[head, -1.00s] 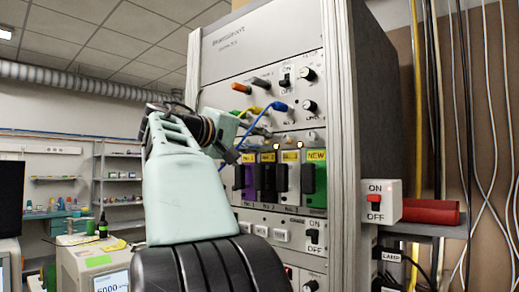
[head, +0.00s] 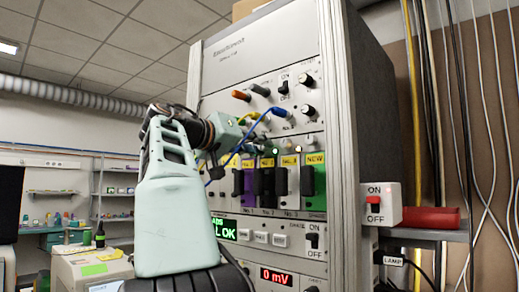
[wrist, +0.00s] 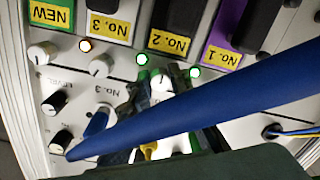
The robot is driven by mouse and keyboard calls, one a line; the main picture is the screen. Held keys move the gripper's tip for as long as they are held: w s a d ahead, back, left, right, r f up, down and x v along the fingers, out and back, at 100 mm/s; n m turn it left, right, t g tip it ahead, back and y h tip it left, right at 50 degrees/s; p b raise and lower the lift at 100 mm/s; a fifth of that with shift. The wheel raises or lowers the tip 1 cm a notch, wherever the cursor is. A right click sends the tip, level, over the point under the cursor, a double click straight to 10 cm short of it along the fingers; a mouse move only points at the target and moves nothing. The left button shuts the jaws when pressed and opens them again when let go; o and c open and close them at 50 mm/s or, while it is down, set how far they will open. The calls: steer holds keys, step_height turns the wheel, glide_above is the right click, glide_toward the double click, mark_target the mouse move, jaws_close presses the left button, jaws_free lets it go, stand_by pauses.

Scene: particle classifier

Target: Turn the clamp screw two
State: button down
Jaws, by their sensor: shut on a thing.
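The rack's modules carry yellow labels. In the wrist view, upside down, the No. 2 module (wrist: 175,30) has a pale clamp screw (wrist: 160,79) beside its label, with green lamps on either side. My gripper (wrist: 161,88) is shut on this screw, with dark green fingers at its sides. A thick blue cable (wrist: 220,100) crosses in front and hides much of the fingers. Pale screws for No. 3 (wrist: 100,66) and NEW (wrist: 42,53) stand free. In the head view my gripper (head: 240,152) is at the row above the modules; its fingertips are hard to make out.
Blue (head: 281,112) and yellow (head: 253,116) plugs with cables hang close above my gripper. Black knobs (wrist: 54,103) sit to the side. A green readout (head: 223,229) says OK; a red one (head: 276,277) reads 0 mV. A switch box (head: 375,204) is at right.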

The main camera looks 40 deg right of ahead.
stand_by(0.4)
steer(key=c, duration=1.8)
jaws_free()
steer(key=shift+a, duration=0.1)
steer(key=s+a, duration=0.1)
steer(key=a, duration=1.1)
steer(key=shift+s+d, duration=0.1)
